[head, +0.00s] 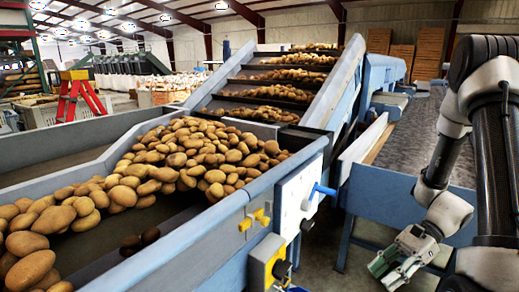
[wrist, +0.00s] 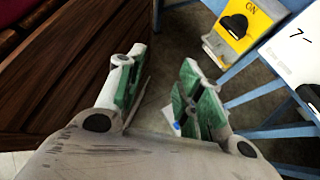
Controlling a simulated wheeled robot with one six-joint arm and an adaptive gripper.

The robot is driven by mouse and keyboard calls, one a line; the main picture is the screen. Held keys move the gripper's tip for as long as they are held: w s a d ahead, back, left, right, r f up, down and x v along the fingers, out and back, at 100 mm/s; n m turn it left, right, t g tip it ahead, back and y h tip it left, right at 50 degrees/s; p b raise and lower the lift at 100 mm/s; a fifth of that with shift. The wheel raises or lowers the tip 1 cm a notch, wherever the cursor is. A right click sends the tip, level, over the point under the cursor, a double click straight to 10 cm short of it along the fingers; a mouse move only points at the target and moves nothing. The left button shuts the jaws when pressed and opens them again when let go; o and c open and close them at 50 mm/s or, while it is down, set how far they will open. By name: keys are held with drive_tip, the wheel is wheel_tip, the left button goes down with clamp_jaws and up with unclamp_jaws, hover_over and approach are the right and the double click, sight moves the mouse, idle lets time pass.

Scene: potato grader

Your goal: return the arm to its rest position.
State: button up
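My arm (head: 490,150) stands at the right of the head view, bent downward. My gripper (head: 392,272) hangs low in the lower right, apart from the machine. In the wrist view my gripper (wrist: 165,95) has its two green-padded fingers spread apart, with only floor visible between them. It is open and empty.
The blue grader hopper (head: 240,190) full of potatoes (head: 190,160) fills the left and middle. Its side carries a white panel with a blue handle (head: 322,190) and a yellow switch box (head: 266,262). A blue-framed belt table (head: 400,195) stands behind my gripper. Dark wooden slats (wrist: 70,70) lie left in the wrist view.

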drive_tip(key=s+d+r+n+t+h, duration=0.1)
drive_tip(key=s+r+n+t+h, duration=0.1)
drive_tip(key=r+n, duration=0.3)
drive_tip(key=s+d+r+n+t+h, duration=0.2)
drive_tip(key=r+n+h, duration=0.3)
drive_tip(key=r, duration=0.7)
drive_tip(key=s+d+r+n+t+h, duration=0.1)
drive_tip(key=s+r+n+t+h, duration=0.2)
drive_tip(key=r+n, duration=0.3)
wheel_tip(320, 180, up, 3)
drive_tip(key=shift+s+d+r+t+h, duration=0.2)
drive_tip(key=shift+t+h, duration=0.1)
drive_tip(key=shift+t, duration=0.2)
